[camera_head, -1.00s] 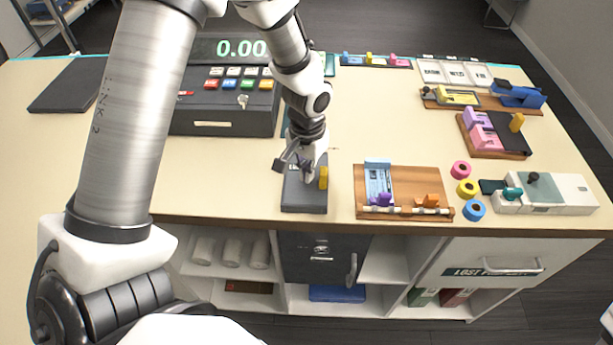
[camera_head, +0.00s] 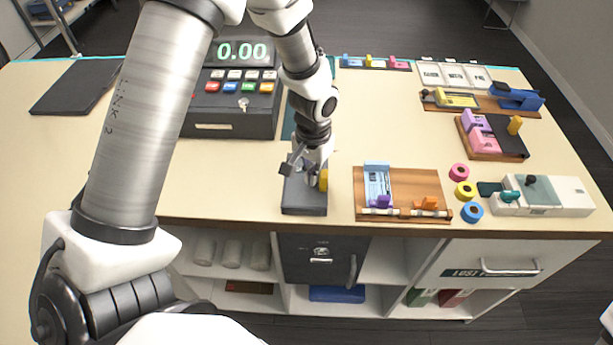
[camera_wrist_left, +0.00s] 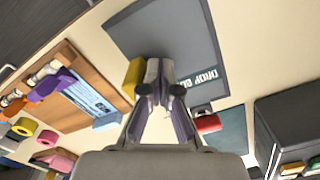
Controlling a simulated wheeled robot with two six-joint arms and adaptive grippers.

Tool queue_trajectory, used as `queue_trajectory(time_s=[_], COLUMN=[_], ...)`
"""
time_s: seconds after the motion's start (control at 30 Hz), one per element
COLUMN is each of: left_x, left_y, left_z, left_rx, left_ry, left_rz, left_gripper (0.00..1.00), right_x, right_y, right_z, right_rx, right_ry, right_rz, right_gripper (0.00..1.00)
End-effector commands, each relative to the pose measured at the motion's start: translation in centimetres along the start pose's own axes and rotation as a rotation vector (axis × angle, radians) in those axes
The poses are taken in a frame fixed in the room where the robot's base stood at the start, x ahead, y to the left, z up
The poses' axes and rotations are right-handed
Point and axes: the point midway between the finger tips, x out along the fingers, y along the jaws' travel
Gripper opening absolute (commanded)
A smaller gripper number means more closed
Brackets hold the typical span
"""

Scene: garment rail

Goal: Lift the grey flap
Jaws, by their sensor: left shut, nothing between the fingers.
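The grey flap (camera_head: 303,199) looks like a flat dark grey panel at the counter's front edge, left of the wooden board. In the left wrist view the grey panel (camera_wrist_left: 190,28) bears a label that starts "DROP BO", partly hidden by my fingers. A yellow block (camera_head: 323,181) stands at its right side; it also shows in the left wrist view (camera_wrist_left: 133,78), just left of my fingers. My left gripper (camera_head: 302,168) is shut and empty, low over the panel and close beside the yellow block. I cannot tell whether it touches either. My right gripper is out of view.
A cash register (camera_head: 230,120) stands behind to the left. A wooden board (camera_head: 415,185) with small blocks lies to the right, with tape rolls (camera_head: 465,191) beyond it. A dark slab (camera_head: 72,88) lies far left. The counter left of the panel is clear.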

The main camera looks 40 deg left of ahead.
Motion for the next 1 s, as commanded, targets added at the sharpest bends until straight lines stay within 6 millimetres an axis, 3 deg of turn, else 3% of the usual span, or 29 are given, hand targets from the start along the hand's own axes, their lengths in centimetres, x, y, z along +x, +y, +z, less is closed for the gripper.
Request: queue_trajectory(time_s=[0.33,1.0], left_x=[-0.1,0.3], left_y=[1.2,3.6], left_z=[-0.7,-2.0], left_rx=[0.002,0.001], left_ry=[0.002,0.000], left_rz=[-0.001,-0.001], left_gripper=[0.00,0.00], right_x=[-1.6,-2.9], right_y=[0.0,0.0], right_z=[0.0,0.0], right_rx=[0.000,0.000], right_ry=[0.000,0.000], right_rz=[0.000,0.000], right_gripper=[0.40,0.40])
